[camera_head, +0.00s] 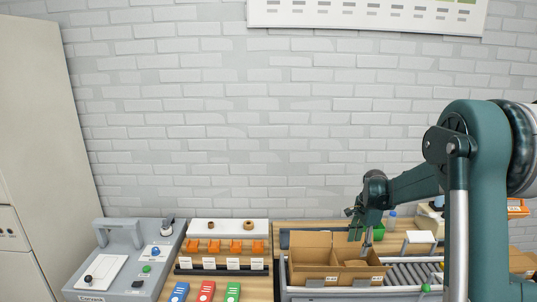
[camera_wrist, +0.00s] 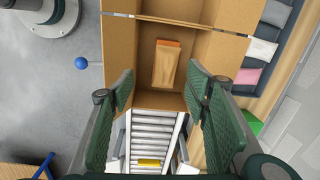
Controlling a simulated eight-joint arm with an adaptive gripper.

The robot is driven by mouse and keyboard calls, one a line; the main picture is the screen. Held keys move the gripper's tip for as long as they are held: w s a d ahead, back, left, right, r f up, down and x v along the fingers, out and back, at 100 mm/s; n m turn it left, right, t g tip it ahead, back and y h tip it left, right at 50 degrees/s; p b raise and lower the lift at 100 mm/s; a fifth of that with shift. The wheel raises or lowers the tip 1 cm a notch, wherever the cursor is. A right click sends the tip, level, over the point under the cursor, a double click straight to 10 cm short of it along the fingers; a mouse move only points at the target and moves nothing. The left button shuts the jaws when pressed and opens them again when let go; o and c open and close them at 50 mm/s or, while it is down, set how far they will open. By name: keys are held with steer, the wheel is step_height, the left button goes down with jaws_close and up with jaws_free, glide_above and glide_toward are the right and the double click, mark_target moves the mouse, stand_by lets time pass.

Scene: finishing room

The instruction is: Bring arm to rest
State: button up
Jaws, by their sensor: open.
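My dark green arm reaches in from the right in the head view. My gripper (camera_head: 364,242) points down above an open cardboard box (camera_head: 312,277). In the wrist view my gripper (camera_wrist: 160,92) has its two green fingers spread wide, with nothing held between them. The box also shows in the wrist view (camera_wrist: 121,45), with a brown and orange packet (camera_wrist: 166,65) lying inside it. The fingertips appear near the box's edge; their exact height above it cannot be told.
A roller conveyor (camera_head: 412,274) runs right of the box. A grey control panel (camera_head: 118,258) stands at left, beside a rack with orange holders (camera_head: 213,246) and coloured cards. A green bin (camera_wrist: 252,126) and folded cloths (camera_wrist: 262,52) lie near the box.

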steer(key=s+a+r+n+t+b, duration=0.2)
steer(key=s+a+r+n, duration=0.25)
steer(key=s+r, duration=0.5)
steer(key=s+a+r+n+t+b, duration=0.1)
steer(key=s+a+r+n, duration=0.4)
steer(key=s, duration=0.7)
steer(key=s+a+f+n+t+b, duration=0.1)
steer(key=s+a+f+n+t, duration=0.1)
steer(key=s, duration=0.9)
steer(key=s+a+f+n+t+b, duration=0.1)
steer(key=s+a+n, duration=0.3)
steer(key=s, duration=0.8)
steer(key=shift+s+a+f+n+t+b, duration=0.25)
steer(key=shift+a+f+n+t+b, duration=0.15)
steer(key=shift+f+n+b, duration=0.25)
steer(key=shift+f, duration=0.1)
